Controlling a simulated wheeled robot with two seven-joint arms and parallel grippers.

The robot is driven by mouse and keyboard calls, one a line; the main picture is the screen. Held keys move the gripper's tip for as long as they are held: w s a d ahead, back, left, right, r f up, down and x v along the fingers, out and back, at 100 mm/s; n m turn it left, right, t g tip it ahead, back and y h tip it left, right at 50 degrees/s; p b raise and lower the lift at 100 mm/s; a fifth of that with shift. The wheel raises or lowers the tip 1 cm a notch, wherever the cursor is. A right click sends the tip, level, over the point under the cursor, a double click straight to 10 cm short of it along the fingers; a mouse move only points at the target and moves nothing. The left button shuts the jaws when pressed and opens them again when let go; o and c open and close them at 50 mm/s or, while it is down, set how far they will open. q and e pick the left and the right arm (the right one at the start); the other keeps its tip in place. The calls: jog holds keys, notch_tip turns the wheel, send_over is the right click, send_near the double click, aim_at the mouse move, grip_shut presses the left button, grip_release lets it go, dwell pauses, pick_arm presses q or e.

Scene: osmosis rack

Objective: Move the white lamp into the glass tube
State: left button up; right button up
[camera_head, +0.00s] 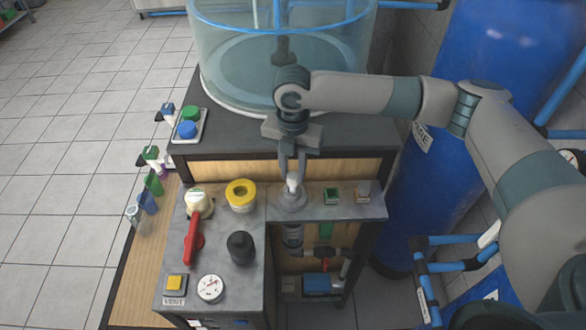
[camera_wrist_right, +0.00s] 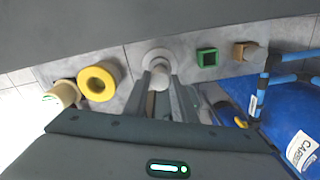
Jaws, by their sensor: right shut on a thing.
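The white lamp (camera_head: 293,181) is a small white piece between the fingertips of my right gripper (camera_head: 292,172). That gripper is shut on it and points down from above. The lamp is directly over a pale round collar (camera_head: 292,201) on the grey ledge; whether its lower end is inside the collar I cannot tell. The glass tube (camera_head: 293,236) shows below the ledge, under the collar. In the right wrist view the lamp (camera_wrist_right: 160,78) sits between the fingers (camera_wrist_right: 159,95), in front of the collar (camera_wrist_right: 157,56). My left gripper is not in view.
A yellow ring (camera_head: 241,195), a red-handled valve (camera_head: 194,240), a black knob (camera_head: 240,247) and a gauge (camera_head: 210,288) stand left of the collar. A green square socket (camera_head: 332,195) is to the right. A large clear tank (camera_head: 282,60) is behind.

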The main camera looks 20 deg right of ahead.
jog(key=shift+f, duration=1.35)
jog(key=o, duration=0.9)
jog(key=shift+o, duration=0.5)
jog(key=shift+o, duration=1.4)
jog(key=shift+r, duration=0.15)
notch_tip(320, 180, up, 5)
jog(key=p, duration=0.5)
jog(key=shift+r, duration=0.1)
jog(key=shift+r+p, duration=0.5)
jog(key=shift+r, duration=0.85)
